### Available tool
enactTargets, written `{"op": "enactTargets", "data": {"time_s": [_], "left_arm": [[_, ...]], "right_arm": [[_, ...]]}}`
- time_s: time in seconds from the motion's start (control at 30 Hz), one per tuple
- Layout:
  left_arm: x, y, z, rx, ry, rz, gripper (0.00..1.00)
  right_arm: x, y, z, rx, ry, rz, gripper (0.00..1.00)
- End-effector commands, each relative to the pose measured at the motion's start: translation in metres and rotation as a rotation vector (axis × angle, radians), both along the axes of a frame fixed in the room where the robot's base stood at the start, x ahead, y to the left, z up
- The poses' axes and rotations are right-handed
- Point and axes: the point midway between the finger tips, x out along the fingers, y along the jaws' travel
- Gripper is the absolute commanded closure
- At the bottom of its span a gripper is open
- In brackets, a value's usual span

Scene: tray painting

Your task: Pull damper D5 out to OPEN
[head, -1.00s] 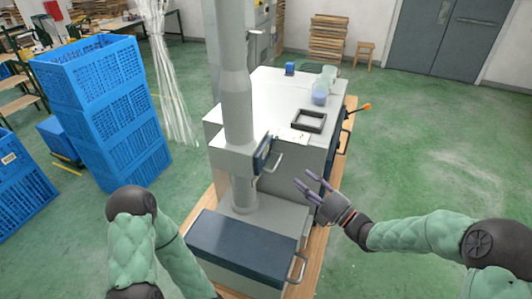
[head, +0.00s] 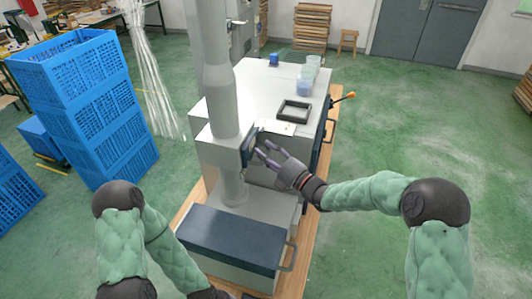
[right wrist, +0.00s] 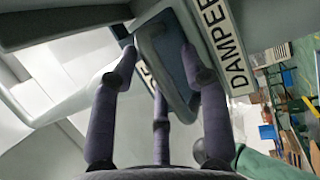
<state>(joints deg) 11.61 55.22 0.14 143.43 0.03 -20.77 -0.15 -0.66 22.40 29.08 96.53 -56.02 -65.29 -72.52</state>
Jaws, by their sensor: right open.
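The damper (head: 248,148) is a dark blue plate with a grey pull handle on the side of the grey box around the vertical duct. In the right wrist view its handle (right wrist: 165,62) is a grey loop beside a white label (right wrist: 232,55) reading "DAMPER"; the number cannot be read. My right gripper (head: 263,153) is open, with its fingers at the handle. In the right wrist view its fingers (right wrist: 157,62) reach up on both sides of the handle, not closed on it. My left arm comes in at the lower left, and its gripper is out of view.
A grey cabinet (head: 265,100) behind the duct carries a dark square frame (head: 294,111) and pale cups (head: 306,80). A low unit with a dark blue lid (head: 230,238) stands in front. Blue crates (head: 85,110) are stacked at left. The green floor at right is clear.

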Motion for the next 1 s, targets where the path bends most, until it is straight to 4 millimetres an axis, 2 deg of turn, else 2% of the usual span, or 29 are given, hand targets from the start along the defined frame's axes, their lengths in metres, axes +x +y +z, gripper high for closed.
{"op": "enactTargets", "data": {"time_s": [0.17,0.2,0.3,0.37,0.57,0.67,1.0], "left_arm": [[0.000,0.000,0.000,0.000,0.000,0.000,0.60],[0.000,0.000,0.000,0.000,0.000,0.000,0.60],[0.000,0.000,0.000,0.000,0.000,0.000,0.60],[0.000,0.000,0.000,0.000,0.000,0.000,0.60],[0.000,0.000,-0.001,0.000,0.000,0.000,0.60],[0.000,0.000,-0.006,0.000,0.000,0.000,0.60],[0.000,0.000,-0.042,0.000,0.000,0.000,0.60]], "right_arm": [[0.000,0.000,0.000,0.000,0.000,-0.001,0.54],[0.000,0.000,0.000,0.000,0.000,-0.001,0.57],[0.000,0.000,0.000,0.000,0.000,-0.001,0.85],[0.000,0.000,0.000,0.000,0.000,-0.001,1.00],[0.000,-0.001,-0.001,0.001,0.001,-0.001,1.00],[-0.001,-0.008,-0.002,0.001,0.000,-0.003,1.00],[-0.020,-0.065,-0.003,0.001,-0.002,-0.005,1.00]]}}
